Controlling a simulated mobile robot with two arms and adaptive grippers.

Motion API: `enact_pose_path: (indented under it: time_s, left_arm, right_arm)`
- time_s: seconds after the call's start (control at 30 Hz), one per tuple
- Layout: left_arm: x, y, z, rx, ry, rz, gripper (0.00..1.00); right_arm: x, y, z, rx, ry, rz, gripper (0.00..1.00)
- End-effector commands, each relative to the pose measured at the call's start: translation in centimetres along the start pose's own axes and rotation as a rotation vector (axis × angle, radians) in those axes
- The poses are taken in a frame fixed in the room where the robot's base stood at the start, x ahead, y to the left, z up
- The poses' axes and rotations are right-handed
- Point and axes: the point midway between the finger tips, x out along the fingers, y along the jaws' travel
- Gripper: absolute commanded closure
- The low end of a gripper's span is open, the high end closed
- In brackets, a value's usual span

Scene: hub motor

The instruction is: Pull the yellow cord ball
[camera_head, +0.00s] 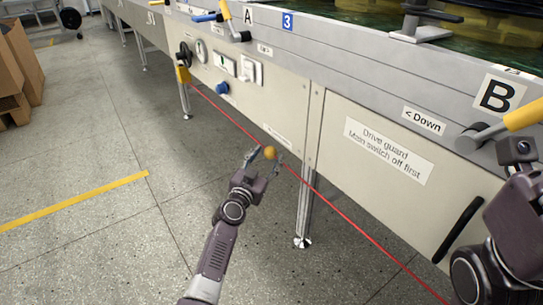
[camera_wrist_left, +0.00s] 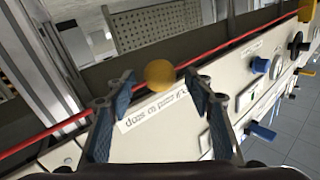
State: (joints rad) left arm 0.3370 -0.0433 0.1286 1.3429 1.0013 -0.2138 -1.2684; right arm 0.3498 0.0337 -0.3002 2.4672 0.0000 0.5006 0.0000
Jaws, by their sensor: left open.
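The yellow cord ball (camera_head: 270,153) hangs on a red cord (camera_head: 345,217) that runs along the front of the machine. My left gripper (camera_head: 265,157) is open, with its fingers on either side of the ball in the head view. In the left wrist view the ball (camera_wrist_left: 160,74) appears between the tips of the open fingers (camera_wrist_left: 160,90), toward their far end. I cannot tell whether the fingers touch it. My right arm (camera_head: 510,215) is at the right edge of the head view near a yellow-handled lever; its fingertips are not clearly visible.
The machine's cream front panel (camera_head: 390,190) lies just behind the cord, with labels, switches and a blue knob (camera_head: 222,88). A metal leg (camera_head: 306,210) stands right of the ball. Cardboard boxes (camera_head: 18,75) are far left. The floor (camera_head: 110,240) on the left is open.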

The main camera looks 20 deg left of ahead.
Motion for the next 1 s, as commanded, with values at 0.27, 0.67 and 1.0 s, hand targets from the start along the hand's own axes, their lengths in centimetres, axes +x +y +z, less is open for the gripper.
enact_pose_path:
  time_s: [0.27,0.67,1.0]
  left_arm:
    - [2.5,0.0,0.1,-0.001,0.000,0.000,0.52]
    - [2.6,0.0,0.0,0.000,0.000,0.001,0.62]
    - [2.6,0.0,0.0,0.000,0.000,0.001,0.99]
  right_arm:
    - [0.5,-0.3,-0.9,-0.005,0.033,-0.012,1.00]
    - [0.6,-0.3,-0.9,-0.005,0.035,-0.014,1.00]
    - [0.6,-0.3,-0.9,-0.005,0.035,-0.014,1.00]
